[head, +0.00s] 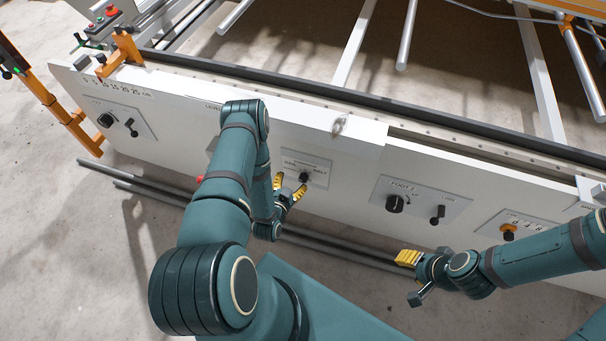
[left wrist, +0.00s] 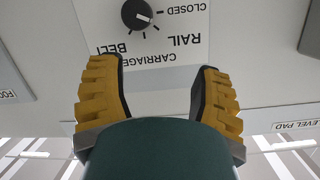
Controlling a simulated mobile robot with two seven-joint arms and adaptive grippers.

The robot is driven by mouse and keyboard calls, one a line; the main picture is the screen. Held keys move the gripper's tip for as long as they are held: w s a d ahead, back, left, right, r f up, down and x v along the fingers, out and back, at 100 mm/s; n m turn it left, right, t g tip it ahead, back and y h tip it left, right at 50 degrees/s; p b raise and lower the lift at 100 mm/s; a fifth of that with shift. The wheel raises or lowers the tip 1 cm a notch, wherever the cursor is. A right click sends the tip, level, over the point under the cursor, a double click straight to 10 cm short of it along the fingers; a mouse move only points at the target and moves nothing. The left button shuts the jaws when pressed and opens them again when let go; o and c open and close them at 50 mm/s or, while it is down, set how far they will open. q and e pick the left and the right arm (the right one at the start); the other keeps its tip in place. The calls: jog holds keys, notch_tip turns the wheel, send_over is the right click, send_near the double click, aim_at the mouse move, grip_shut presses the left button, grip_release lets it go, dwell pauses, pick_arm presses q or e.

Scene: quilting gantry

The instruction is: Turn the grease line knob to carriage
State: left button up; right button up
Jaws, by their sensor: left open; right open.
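The grease line knob (head: 304,177) is a small black round knob on a pale label plate on the white front panel. In the left wrist view the knob (left wrist: 137,15) sits at the top edge, with upside-down labels CLOSED, RAIL, CARRIAGE and BELT around it. Its white mark seems to point to the lower right, roughly toward RAIL. My left gripper (head: 289,187) is open and empty, its yellow fingers facing the plate just short of the knob. My right gripper (head: 408,258) is in front of the panel, away from the knob, with yellow fingertips.
A foot control plate (head: 420,202) with black knobs lies to the right on the panel. Further right is an orange knob (head: 508,231). Another knob plate (head: 118,120) is at the left. Long grey rails (head: 330,248) run low along the panel.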

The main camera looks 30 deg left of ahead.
aim_at(302, 180)
pick_arm(q)
jog(key=s+d+n+g+h, duration=0.1)
jog(key=s+d+n+h, duration=0.1)
jog(key=s+n, duration=0.4)
jog(key=b+x, duration=0.1)
jog(key=x, duration=0.8)
jog(key=b+x, duration=0.1)
jog(key=x, duration=0.4)
jog(key=shift+s+a+f+b, duration=0.1)
jog(key=shift+a+f+b, duration=0.05)
jog(key=shift+f+b, duration=0.2)
grip_shut()
